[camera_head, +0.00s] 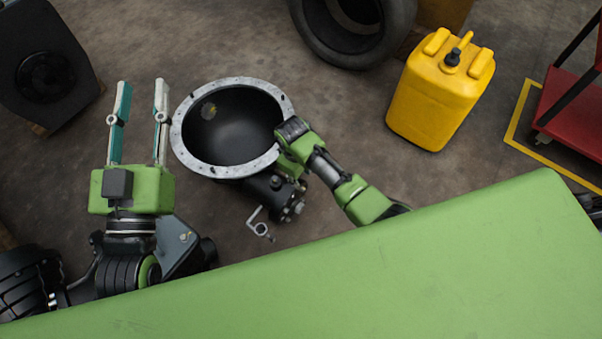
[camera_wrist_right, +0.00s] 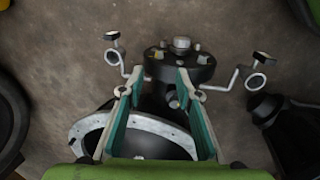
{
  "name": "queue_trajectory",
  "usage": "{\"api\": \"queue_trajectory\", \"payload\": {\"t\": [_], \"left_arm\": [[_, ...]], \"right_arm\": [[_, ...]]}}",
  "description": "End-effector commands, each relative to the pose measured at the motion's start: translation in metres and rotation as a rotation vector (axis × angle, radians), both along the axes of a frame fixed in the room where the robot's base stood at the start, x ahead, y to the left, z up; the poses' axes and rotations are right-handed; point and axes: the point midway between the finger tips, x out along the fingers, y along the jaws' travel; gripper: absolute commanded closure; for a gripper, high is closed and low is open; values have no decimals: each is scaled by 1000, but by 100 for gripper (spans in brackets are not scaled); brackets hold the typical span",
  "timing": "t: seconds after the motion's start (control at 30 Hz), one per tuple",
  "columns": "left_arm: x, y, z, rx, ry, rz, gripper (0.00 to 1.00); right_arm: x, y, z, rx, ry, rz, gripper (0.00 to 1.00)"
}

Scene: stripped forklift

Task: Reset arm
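My left gripper (camera_head: 141,85) is open and empty over the floor at the left, its two teal-lined fingers parallel and pointing up the picture. My right gripper shows at the right side of a black bowl-shaped housing (camera_head: 183,152) with a grey ring flange; its fingers are mostly hidden in the head view. In the right wrist view my right gripper (camera_wrist_right: 160,73) has its fingers spread apart. The housing's black neck shows between and beyond them, and the ring flange (camera_wrist_right: 87,126) lies beneath. I cannot tell whether the fingers touch the housing.
A yellow canister (camera_head: 437,95) stands at the upper right, with a black tire (camera_head: 318,42) at the top. A red cart (camera_head: 572,113) is at the right edge. A black machine part (camera_head: 45,75) sits at the upper left. Small metal levers (camera_head: 257,222) stick out below the housing.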

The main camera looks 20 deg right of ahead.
Motion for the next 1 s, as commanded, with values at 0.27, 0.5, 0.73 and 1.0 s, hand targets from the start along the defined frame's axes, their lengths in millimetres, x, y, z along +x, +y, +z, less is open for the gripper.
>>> {"api": "queue_trajectory", "payload": {"t": [0.27,0.5,0.73,1.0], "left_arm": [[0,0,0,0,0,0,68],[0,0,0,0,0,0,68],[0,0,0,0,0,0,68],[0,0,0,0,0,0,68]], "right_arm": [[-1,0,5,-1,1,0,69],[16,22,17,110,-188,-19,69],[47,54,127,413,-725,-100,69],[23,42,307,692,-1240,-162,69]]}}
